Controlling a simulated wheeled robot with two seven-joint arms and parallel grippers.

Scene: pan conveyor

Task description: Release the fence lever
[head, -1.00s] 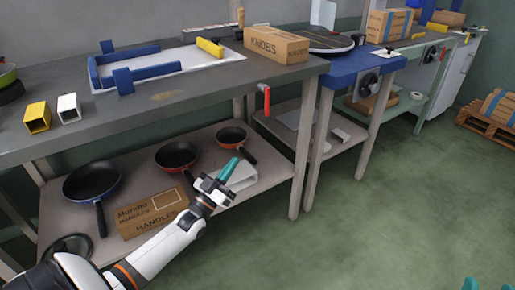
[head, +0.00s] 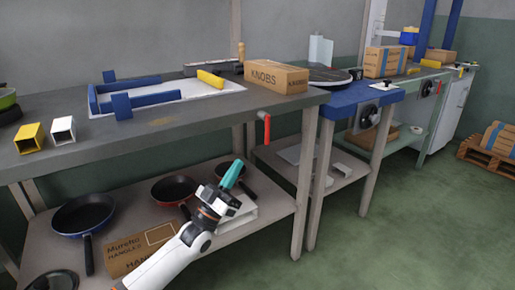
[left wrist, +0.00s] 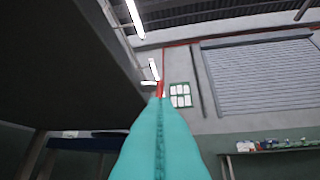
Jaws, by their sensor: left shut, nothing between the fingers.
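The red fence lever (head: 266,127) hangs down at the front edge of the grey bench (head: 170,125), toward its right end. A blue fence (head: 140,100) lies on a white plate (head: 195,92) on the bench top. My left gripper (head: 233,172) has teal fingers and is shut and empty. It points up, below and left of the lever in the head view, apart from it there. In the left wrist view the shut fingers (left wrist: 160,125) point up at a red piece (left wrist: 159,89) just beyond their tips, which looks like the lever. My right gripper is out of view.
The bench underside (left wrist: 60,70) is close on the left in the left wrist view. The lower shelf (head: 225,235) holds pans (head: 85,213) and a handles box (head: 140,250). A knobs box (head: 276,77) stands on the bench. Open floor (head: 400,240) lies to the right.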

